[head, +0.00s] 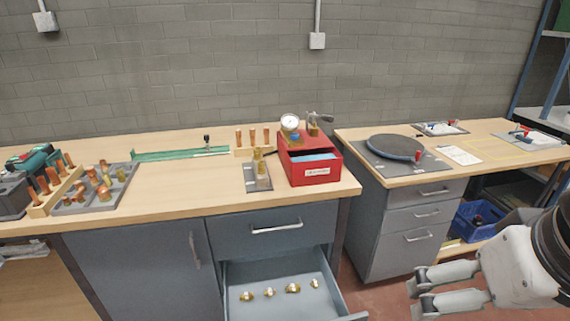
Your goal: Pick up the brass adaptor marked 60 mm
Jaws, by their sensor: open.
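Several brass adaptors lie in a row in the open grey drawer (270,279) under the left workbench. From left to right they include a left adaptor (246,296), a second one (269,292), a larger one (292,288) and a right one (315,283). Their markings are too small to read, so I cannot tell which is 60 mm. My gripper (416,299) is at the lower right, open and empty, to the right of the drawer and apart from it.
A red box (310,170) with a gauge stands on the left bench (200,195). Fitting trays and a green tool stand at its left end. The right bench (480,165) holds a round turntable (394,148). A blue crate (478,220) sits below it. A gap separates the benches.

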